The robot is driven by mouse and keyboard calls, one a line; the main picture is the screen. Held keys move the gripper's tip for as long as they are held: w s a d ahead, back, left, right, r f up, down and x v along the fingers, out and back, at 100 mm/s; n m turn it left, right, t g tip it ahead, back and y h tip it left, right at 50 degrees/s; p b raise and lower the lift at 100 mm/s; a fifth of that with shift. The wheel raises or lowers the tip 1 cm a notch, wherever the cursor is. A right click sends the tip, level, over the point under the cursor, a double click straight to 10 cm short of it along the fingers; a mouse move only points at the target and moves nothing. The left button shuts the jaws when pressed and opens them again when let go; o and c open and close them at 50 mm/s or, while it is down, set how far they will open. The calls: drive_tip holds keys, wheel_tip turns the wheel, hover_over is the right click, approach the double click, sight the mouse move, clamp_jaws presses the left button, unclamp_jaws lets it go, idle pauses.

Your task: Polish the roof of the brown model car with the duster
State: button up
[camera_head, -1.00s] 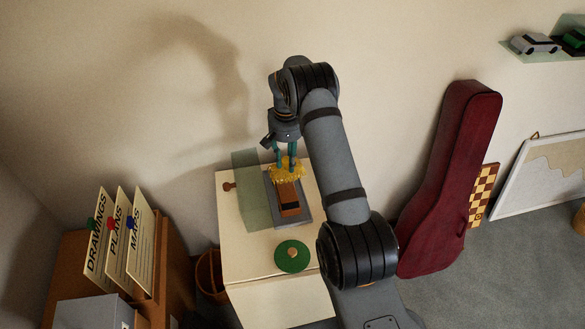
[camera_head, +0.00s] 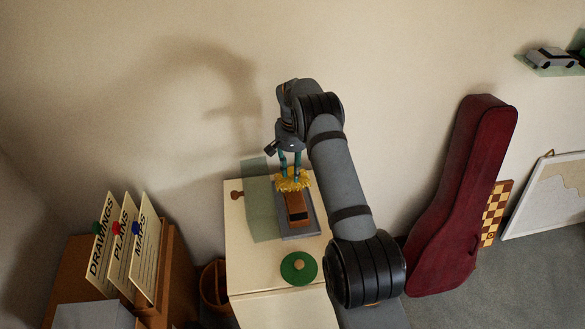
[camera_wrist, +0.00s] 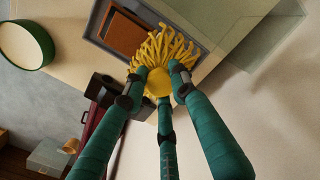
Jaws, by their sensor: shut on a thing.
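The brown model car (camera_head: 297,211) sits on a grey base on the cream cabinet top. In the wrist view the brown car (camera_wrist: 124,36) shows partly, inside the base's raised rim. My gripper (camera_head: 290,169) is shut on the yellow duster (camera_head: 293,182) and points down over the car's far end. In the wrist view its teal fingers close around the duster's round yellow end (camera_wrist: 158,83). The duster's strands (camera_wrist: 165,47) spread over the near part of the car. They hide that part, and I cannot tell whether they touch the roof.
A clear greenish panel (camera_head: 262,222) stands left of the base. Labelled folders (camera_head: 125,240) stand at left. A red instrument case (camera_head: 462,200) leans at right.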

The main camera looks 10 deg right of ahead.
sight(294, 185)
wheel_tip(294, 185, down, 3)
drive_tip(key=shift+b, duration=0.65)
drive_tip(key=shift+s+f, duration=0.15)
drive_tip(key=shift+s, duration=0.6)
drive_tip(key=shift+s+f, duration=0.1)
drive_tip(key=shift+s, duration=0.65)
drive_tip(key=shift+c, duration=0.5)
drive_tip(key=shift+s+a+b, duration=0.1)
drive_tip(key=shift+s+b, duration=0.25)
drive_tip(key=shift+s, duration=3.35)
drive_tip(key=shift+s+r+p, duration=0.15)
drive_tip(key=shift+s+p, duration=0.05)
drive_tip(key=shift+p, duration=0.15)
drive_tip(key=shift+w, duration=0.25)
drive_tip(key=w, duration=1)
drive_tip(key=shift+w+r+p, duration=0.15)
drive_tip(key=shift+w+p, duration=0.05)
drive_tip(key=shift+p, duration=0.15)
drive_tip(key=shift+w+r+p, duration=0.1)
drive_tip(key=shift+r+p, duration=0.2)
drive_tip(key=shift+r, duration=0.55)
drive_tip(key=shift+s+r+p, duration=0.2)
drive_tip(key=shift+r+p, duration=0.4)
drive_tip(key=shift+r, duration=0.65)
drive_tip(key=shift+r+p, duration=1.1)
drive_tip(key=shift+r, duration=0.7)
